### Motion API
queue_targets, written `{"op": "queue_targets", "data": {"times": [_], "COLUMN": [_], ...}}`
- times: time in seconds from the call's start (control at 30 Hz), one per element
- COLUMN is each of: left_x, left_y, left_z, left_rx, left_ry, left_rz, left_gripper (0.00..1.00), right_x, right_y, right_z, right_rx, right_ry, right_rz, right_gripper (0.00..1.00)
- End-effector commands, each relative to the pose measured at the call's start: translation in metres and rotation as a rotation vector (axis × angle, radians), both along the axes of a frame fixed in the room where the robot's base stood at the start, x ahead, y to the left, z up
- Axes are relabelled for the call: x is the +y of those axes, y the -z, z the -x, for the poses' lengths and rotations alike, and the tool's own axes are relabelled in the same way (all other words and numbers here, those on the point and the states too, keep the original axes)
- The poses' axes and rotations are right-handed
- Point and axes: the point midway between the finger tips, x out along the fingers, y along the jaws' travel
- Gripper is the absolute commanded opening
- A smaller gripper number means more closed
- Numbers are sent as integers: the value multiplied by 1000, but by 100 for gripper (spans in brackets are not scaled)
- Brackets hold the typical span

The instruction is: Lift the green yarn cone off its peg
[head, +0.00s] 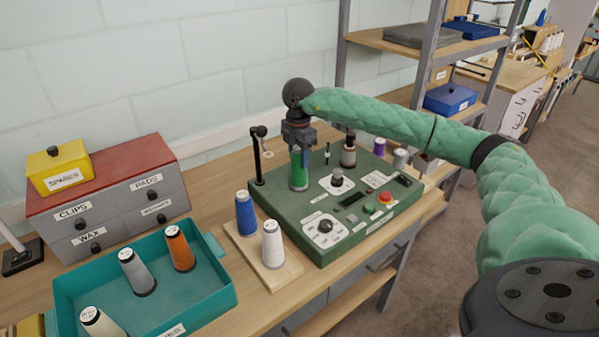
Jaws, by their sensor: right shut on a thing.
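The green yarn cone (299,171) stands upright at the back left of the green machine box (300,222). My right gripper (298,146) points straight down over it and is shut on its top. The cone's base looks level with the machine's top face; I cannot tell whether there is a gap under it. The peg is hidden inside the cone. My left gripper is not in view.
Beside the cone stand a black post with a guide (258,158) and a grey cone (348,152). A wooden board (284,279) with blue and white cones lies in front. A teal tray (205,300) holds several cones at the left.

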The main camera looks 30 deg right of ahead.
Motion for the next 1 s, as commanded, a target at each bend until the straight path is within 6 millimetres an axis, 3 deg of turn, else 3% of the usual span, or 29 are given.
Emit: {"op": "queue_targets", "data": {"times": [1.0], "left_x": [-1], "left_y": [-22], "left_z": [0], "left_rx": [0], "left_ry": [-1], "left_rz": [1], "left_gripper": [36], "right_x": [0], "right_y": [-59], "right_z": [0], "right_rx": [-1], "right_ry": [0], "right_rz": [0], "right_gripper": [27]}}
